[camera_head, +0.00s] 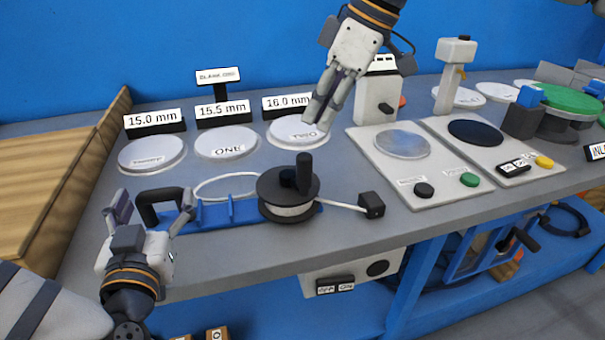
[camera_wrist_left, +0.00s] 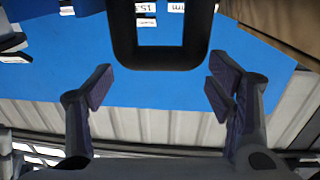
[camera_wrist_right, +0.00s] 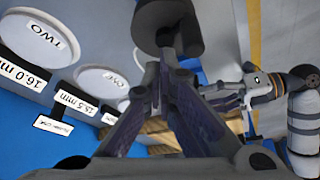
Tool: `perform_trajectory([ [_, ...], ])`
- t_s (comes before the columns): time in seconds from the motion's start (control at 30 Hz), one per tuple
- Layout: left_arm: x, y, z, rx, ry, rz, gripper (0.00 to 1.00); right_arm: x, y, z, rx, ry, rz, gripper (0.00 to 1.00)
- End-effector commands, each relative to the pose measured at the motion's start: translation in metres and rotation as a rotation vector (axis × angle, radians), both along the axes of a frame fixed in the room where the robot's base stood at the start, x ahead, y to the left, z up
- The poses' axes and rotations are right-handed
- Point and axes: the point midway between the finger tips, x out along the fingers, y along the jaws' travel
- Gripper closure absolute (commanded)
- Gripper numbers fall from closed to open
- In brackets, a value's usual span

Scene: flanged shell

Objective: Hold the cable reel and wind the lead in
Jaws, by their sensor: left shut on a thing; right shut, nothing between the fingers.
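The cable reel (camera_head: 268,192) is a black drum with white lead wound on it and an upright crank knob (camera_head: 304,172). It sits on a blue base (camera_head: 215,214) with a black loop handle (camera_head: 147,207) at its left end. The lead (camera_head: 340,207) runs right to a black plug (camera_head: 371,205) on the bench. My left gripper (camera_head: 153,207) has its fingers spread to either side of the handle and is shut on it; the handle also shows in the left wrist view (camera_wrist_left: 160,60). My right gripper (camera_head: 318,112) is shut and empty, above and behind the knob.
Labelled white discs (camera_head: 227,142) lie behind the reel. A white loop (camera_head: 225,180) lies beside the blue base. Panels with buttons (camera_head: 420,160) stand to the right. A wooden board (camera_head: 50,170) is at the left. The bench front is mostly clear.

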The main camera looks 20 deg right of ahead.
Motion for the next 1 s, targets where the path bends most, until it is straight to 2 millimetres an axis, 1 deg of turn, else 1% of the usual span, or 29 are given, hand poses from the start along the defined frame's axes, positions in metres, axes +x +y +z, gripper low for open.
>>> perform_trajectory([
  [0.57, -0.001, -0.002, -0.001, -0.008, 0.005, -0.005, 0.87, 0.0, 0.0, -0.001, 0.0, 0.001, 0.0, 1.0],
  [1.0, -0.001, -0.002, -0.001, -0.007, 0.005, -0.005, 0.87, 0.0, 0.0, -0.035, -0.001, 0.003, 0.001, 1.0],
])
